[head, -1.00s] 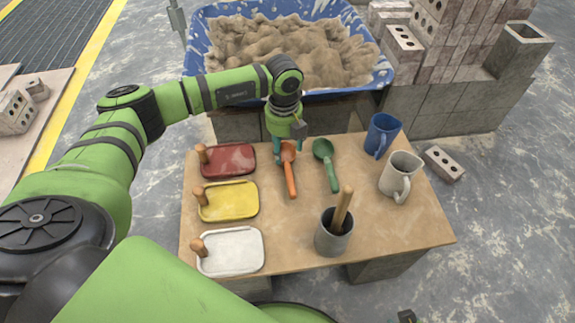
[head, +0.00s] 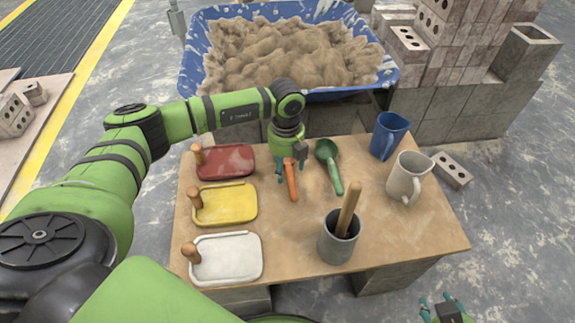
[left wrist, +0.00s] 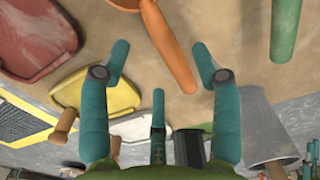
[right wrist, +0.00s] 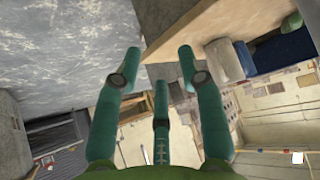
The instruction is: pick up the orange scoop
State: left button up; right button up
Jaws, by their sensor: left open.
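The orange scoop (head: 291,184) lies on the wooden table, its handle toward the front and its bowl hidden by my left gripper in the head view. In the left wrist view the scoop's handle (left wrist: 168,48) runs between and beyond the fingertips, with part of the bowl cut off at the top edge. My left gripper (head: 291,172) is open above the handle; in the left wrist view its fingers (left wrist: 160,62) are spread and not touching the scoop. My right gripper (head: 440,307) is at the bottom right, off the table; its fingers (right wrist: 158,62) are apart and empty.
A green scoop (head: 330,160) lies just right of the orange one. A grey pot (head: 338,240) with a wooden handle stands in front. Blue (head: 388,136) and beige (head: 407,178) mugs stand right.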

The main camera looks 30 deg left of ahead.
aim_at(288, 175)
pick_arm(q)
jog(key=f, duration=0.1)
jog(key=f+b, duration=0.1)
jog(key=f, duration=0.2)
jog(key=shift+s+d+f, duration=0.1)
jog(key=shift+d+f, duration=0.25)
jog(key=shift+f, duration=0.1)
pick_arm(e)
jog(key=w+a+r+t+y, duration=0.1)
jog(key=w+a+r+t, duration=0.2)
jog(key=w+r+t, duration=0.2)
notch_tip(288, 175, up, 3)
jog(key=shift+w+a+f+n+y, duration=0.2)
jog(key=shift+w+a+n+y, duration=0.1)
jog(key=shift+w+y, duration=0.1)
pick_arm(q)
grip_shut()
